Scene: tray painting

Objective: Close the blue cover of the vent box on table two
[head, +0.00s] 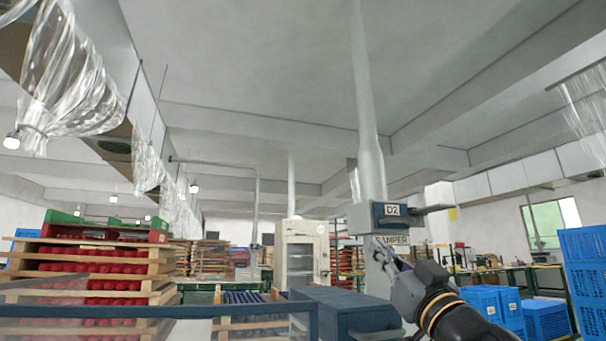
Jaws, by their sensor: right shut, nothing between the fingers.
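The vent box (359,217) is a grey box at the foot of a tall pale duct, right of centre. A dark blue cover (393,221) with a white "D2" label shows on its front. I cannot tell whether the cover is fully closed. A grey plate juts out to the right at the cover's height. A sign below, partly hidden, seems to read "DAMPER". My right gripper (378,241) comes up from the lower right and is shut and empty. Its fingertips appear just below the cover; a touch cannot be made out. My left gripper is out of view.
A dark blue box (345,302) stands in front at the lower centre. Wooden racks of red pieces (90,270) stand at the left. Blue crates (580,262) are stacked at the right. A pale cabinet (302,252) stands behind.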

